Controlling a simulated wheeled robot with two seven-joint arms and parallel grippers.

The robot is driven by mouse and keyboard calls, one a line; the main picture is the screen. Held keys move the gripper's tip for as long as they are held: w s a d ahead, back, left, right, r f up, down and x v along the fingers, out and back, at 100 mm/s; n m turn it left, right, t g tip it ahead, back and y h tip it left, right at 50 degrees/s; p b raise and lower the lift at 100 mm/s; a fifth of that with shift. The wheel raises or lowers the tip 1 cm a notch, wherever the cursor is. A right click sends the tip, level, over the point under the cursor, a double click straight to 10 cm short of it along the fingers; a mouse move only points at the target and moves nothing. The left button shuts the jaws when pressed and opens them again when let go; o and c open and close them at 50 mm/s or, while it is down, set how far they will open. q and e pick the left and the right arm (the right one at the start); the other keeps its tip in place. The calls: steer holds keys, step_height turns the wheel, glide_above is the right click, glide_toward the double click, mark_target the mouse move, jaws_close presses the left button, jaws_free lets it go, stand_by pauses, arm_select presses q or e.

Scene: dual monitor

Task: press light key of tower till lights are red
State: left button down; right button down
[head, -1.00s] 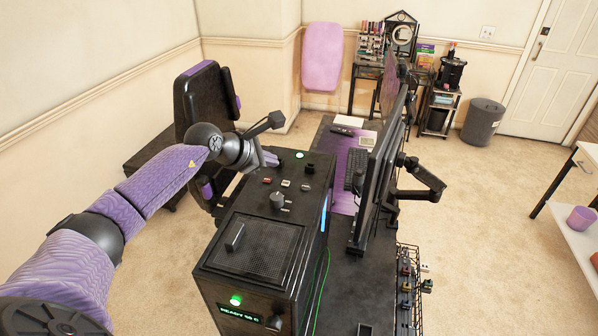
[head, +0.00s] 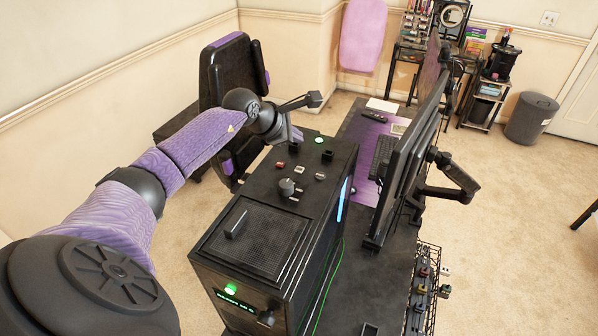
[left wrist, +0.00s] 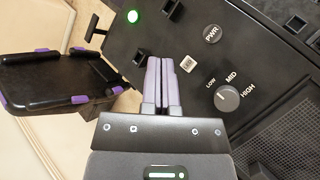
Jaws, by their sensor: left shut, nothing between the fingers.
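The black tower (head: 215,262) stands on the desk, with keys and a knob (head: 287,187) on its top. In the left wrist view, the knob (left wrist: 227,97) is marked LOW, MID, HIGH, beside a round PWR key (left wrist: 212,33) and a small white labelled square (left wrist: 187,63) whose text I cannot read. A round light on the top glows green (head: 320,138), as does a front light (head: 230,289). My left gripper (head: 298,134) is shut and empty at the tower's far left edge. Its fingers (left wrist: 160,62) point toward the panel; contact cannot be told. My right gripper is not in view.
Monitors (head: 410,140) on an arm stand right of the tower. A black chair (head: 232,75) with purple parts is behind my left arm. A wire basket (head: 425,285) hangs at the desk's right side. A green cable (head: 325,285) runs down beside the tower.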

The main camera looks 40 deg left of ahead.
mark_target(296, 170)
arm_select(q)
step_height(296, 170, down, 6)
steer(key=b, duration=0.4)
steer(key=shift+w+f, duration=0.1)
steer(key=shift+f, duration=0.15)
stand_by(1.5)
steer(key=shift+f+b, duration=0.35)
steer(key=shift+b, duration=0.3)
steer(key=shift+f+b, duration=0.35)
steer(key=shift+b, duration=0.05)
stand_by(0.5)
steer(key=shift+r+p, duration=0.5)
steer(key=shift+r, duration=0.3)
steer(key=shift+r, duration=0.1)
step_height(296, 170, up, 5)
steer(key=p, duration=0.3)
steer(key=shift+p, duration=0.3)
